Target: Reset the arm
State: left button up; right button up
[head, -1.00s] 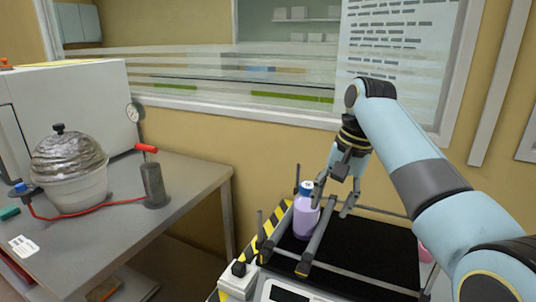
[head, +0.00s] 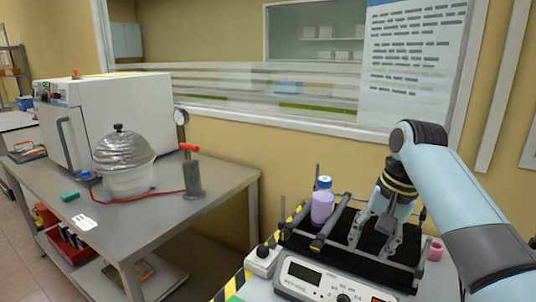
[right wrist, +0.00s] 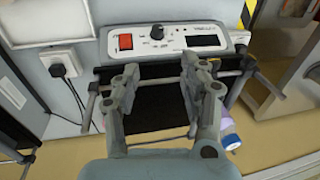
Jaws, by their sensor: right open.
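My right gripper (head: 376,232) is open and empty above the black platform of the shaker (head: 312,270). In the right wrist view its two fingers (right wrist: 160,88) stand apart with only the dark platform between them. A purple bottle with a blue cap (head: 322,204) stands upright on the platform, left of the gripper and apart from it in the head view. In the right wrist view the bottle (right wrist: 229,137) is partly hidden beside the finger. My left gripper is not in view.
The shaker has metal bars around its platform and a front panel with a red switch (right wrist: 125,42). A pink cup (head: 435,250) is at its right. A grey bench (head: 225,182) at left bears a foil-covered bowl (head: 125,165), a white oven (head: 115,105) and a hand pump (head: 192,175).

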jog(key=s+d+f+n+t+h, duration=0.1)
jog(key=s+d+f, duration=0.15)
jog(key=s, duration=0.45)
jog(key=s+d+f+n, duration=0.1)
jog(key=s+d+f, duration=0.1)
jog(key=s+f, duration=0.35)
jog(key=s+d+r+n+t+h, duration=0.1)
jog(key=s+r+n, duration=0.15)
jog(key=s, duration=0.75)
jog(key=s+d+r+n, duration=0.2)
jog(key=s+r, duration=0.1)
jog(key=s, duration=0.6)
jog(key=s+d+f+g+b, duration=0.2)
jog(key=f+b, duration=0.7)
jog(key=f, duration=2.7)
pick_arm(q)
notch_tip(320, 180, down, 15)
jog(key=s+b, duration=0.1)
jog(key=b, duration=0.4)
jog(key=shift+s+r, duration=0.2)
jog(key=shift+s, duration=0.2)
pick_arm(e)
jog(key=s+d+f, duration=0.1)
jog(key=s+f, duration=1.7)
jog(key=f, duration=0.2)
jog(key=shift+s+f, duration=0.3)
jog(key=shift+s, duration=0.1)
